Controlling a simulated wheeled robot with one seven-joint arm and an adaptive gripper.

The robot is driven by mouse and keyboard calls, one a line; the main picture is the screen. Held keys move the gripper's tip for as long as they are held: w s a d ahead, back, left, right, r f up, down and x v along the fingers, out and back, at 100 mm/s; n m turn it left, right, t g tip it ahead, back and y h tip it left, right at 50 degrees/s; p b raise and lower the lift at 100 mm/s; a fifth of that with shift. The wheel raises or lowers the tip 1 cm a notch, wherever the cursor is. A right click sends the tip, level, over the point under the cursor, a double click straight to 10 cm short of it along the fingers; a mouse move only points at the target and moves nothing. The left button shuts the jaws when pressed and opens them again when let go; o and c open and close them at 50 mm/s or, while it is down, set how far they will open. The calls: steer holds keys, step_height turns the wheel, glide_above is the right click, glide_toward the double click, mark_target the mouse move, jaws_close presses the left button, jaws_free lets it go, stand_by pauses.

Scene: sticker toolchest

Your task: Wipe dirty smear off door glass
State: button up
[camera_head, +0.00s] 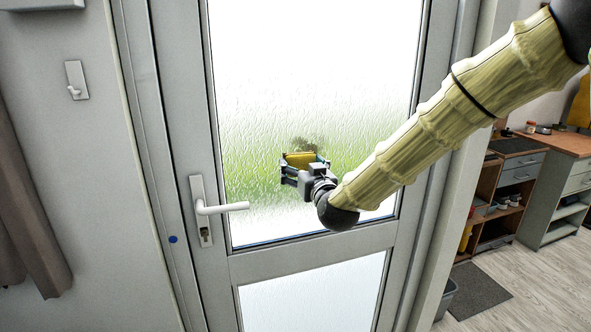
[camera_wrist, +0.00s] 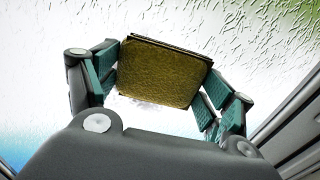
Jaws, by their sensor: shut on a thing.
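The door glass (camera_head: 265,95) is a tall textured pane in a grey door. A dark brownish smear (camera_head: 308,143) shows on it, just above my gripper, and is partly hidden by what I hold. My gripper (camera_head: 303,165) is shut on a yellow sponge (camera_head: 300,158), in front of the lower middle of the pane. In the wrist view the sponge (camera_wrist: 165,75) sits between the two teal-padded fingers, with the glass behind it. I cannot tell whether the sponge touches the glass.
A white door handle (camera_head: 220,208) sticks out left of the pane. A wall hook (camera_head: 76,80) and a curtain (camera_head: 30,200) are at the left. Wooden cabinets (camera_head: 560,143), a dark mat (camera_head: 478,287) and a bin (camera_head: 446,297) stand at the right.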

mark_target(290, 156)
steer(key=shift+w+d, duration=0.3)
steer(key=shift+d, duration=0.55)
steer(key=shift+w+d, duration=0.35)
steer(key=shift+d, duration=0.45)
steer(key=shift+w+d, duration=0.3)
steer(key=shift+d, duration=0.55)
steer(key=shift+d, duration=0.1)
